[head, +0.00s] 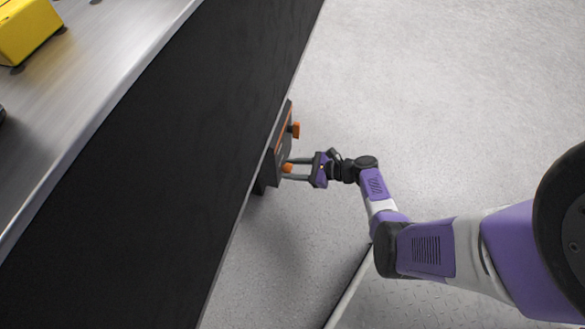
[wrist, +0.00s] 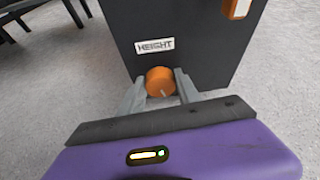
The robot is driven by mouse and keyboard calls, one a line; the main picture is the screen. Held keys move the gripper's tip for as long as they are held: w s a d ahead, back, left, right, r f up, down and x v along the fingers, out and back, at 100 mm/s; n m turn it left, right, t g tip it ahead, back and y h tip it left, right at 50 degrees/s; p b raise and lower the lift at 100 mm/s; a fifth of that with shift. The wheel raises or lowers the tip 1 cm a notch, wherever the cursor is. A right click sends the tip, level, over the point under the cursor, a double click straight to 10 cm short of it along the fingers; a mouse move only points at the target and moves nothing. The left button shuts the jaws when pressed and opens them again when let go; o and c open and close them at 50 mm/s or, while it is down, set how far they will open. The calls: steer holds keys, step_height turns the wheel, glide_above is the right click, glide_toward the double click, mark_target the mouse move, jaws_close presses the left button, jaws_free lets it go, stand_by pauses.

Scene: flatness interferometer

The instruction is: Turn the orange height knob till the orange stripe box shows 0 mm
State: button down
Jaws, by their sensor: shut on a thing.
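The orange height knob (wrist: 160,81) sits on the dark control box, just below a white label reading HEIGHT (wrist: 154,46) in the wrist view. In the head view the knob (head: 287,168) sticks out of the box's right side. My gripper (head: 290,169) is shut on the knob, one finger on each side; it also shows in the wrist view (wrist: 160,90). A pale line marks the knob's face. The stripe box and any mm reading cannot be made out in either view.
The dark control box (wrist: 195,30) is fixed at the side of the black bench (head: 150,150). A second orange part (head: 296,130) sticks out farther along it. A yellow object (head: 25,28) is on the metal top.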

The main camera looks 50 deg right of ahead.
steer(key=shift+s+a+f+n+t+h+b, duration=0.1)
steer(key=shift+n+t+h+b, duration=0.25)
steer(key=shift+n+h+b, duration=0.55)
steer(key=shift+w+a+f+n+t+h+b, duration=0.15)
steer(key=shift+n+t+h+b, duration=0.3)
steer(key=shift+n, duration=0.8)
steer(key=shift+s+a+r+n+t+h+b, duration=0.15)
steer(key=shift+n+t+h+b, duration=0.15)
steer(key=shift+n+h+b, duration=0.55)
steer(key=shift+n+y, duration=0.3)
steer(key=c, duration=0.9)
jaws_free()
steer(key=shift+o, duration=0.2)
